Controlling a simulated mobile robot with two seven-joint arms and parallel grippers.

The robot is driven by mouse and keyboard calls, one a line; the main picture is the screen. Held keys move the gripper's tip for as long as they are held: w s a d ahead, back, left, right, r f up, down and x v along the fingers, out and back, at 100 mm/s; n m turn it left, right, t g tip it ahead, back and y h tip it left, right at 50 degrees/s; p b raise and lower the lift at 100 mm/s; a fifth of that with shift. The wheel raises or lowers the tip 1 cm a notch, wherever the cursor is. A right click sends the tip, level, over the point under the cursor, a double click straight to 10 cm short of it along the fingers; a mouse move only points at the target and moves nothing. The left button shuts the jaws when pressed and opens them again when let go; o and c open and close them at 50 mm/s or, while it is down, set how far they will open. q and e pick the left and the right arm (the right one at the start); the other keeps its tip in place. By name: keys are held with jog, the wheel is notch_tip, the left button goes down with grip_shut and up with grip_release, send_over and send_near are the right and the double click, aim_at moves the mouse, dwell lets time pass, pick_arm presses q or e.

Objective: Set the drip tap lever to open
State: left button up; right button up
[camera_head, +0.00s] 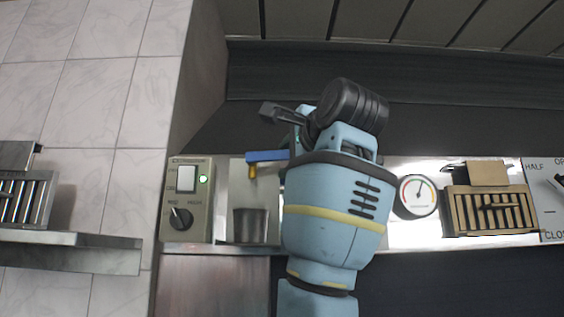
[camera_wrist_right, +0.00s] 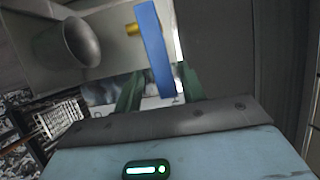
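The drip tap's blue lever (camera_head: 266,156) lies roughly level in the head view, above a small brass spout (camera_head: 252,171). Its right end is hidden behind my right arm. In the right wrist view the blue lever (camera_wrist_right: 152,50) runs down toward the gap between the green fingers of my right gripper (camera_wrist_right: 160,84). The fingers stand apart, with the lever's end between or just beyond them; contact cannot be made out. In the head view my right gripper (camera_head: 274,112) is partly hidden, above the lever. My left gripper is not in view.
A dark metal cup (camera_head: 250,225) stands under the spout. A control box (camera_head: 187,200) with a knob and green light is to the left. A round gauge (camera_head: 417,195), a slotted tan unit (camera_head: 489,210) and a labelled white panel (camera_head: 546,200) are to the right.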

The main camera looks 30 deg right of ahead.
jog(key=shift+w+d, duration=0.25)
jog(key=shift+w, duration=1.05)
jog(key=shift+c, duration=0.3)
grip_shut()
